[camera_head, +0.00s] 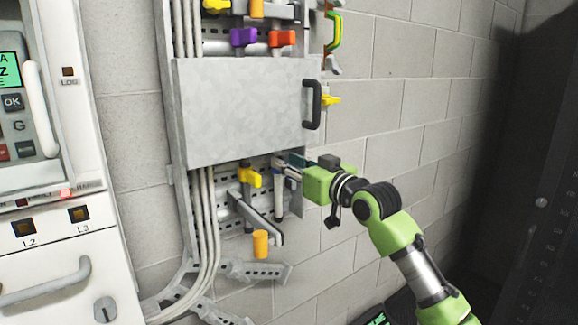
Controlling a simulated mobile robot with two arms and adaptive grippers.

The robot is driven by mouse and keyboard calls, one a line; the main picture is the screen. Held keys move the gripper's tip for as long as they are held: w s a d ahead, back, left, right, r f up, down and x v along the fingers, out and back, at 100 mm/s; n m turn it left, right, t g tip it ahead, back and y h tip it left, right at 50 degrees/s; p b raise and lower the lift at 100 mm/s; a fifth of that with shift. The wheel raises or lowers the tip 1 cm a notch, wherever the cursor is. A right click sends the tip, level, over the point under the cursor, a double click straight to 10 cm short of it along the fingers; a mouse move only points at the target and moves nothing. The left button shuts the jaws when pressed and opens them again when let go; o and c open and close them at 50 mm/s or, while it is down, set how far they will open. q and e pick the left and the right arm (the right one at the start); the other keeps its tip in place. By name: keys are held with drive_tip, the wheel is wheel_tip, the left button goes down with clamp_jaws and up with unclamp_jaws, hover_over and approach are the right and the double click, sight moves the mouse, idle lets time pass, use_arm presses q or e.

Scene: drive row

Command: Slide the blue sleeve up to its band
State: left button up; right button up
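My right gripper (281,166) reaches in from the right, below the grey cover panel, with its fingertips at a thin upright rod (278,205). It is seen from the side and small, so I cannot tell whether its fingers are open or shut. A small dark bluish piece on this rod (278,181), just under the fingertips, may be the blue sleeve; it is partly hidden and too small to be sure. I cannot make out a band on the rod. My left gripper is not in view.
The grey cover panel (235,112) with a black handle (312,104) hangs just above the gripper. A yellow handle (250,177) is close to its left; an orange cylinder (260,244) sits lower. A white cabinet (60,265) stands at left. The block wall (400,120) at right is bare.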

drive_tip(key=shift+f, duration=0.1)
drive_tip(key=shift+s+d+f, duration=0.1)
drive_tip(key=shift+s+d, duration=0.25)
drive_tip(key=shift+s, duration=0.1)
drive_tip(key=v, duration=1.1)
drive_tip(key=shift+a, duration=0.1)
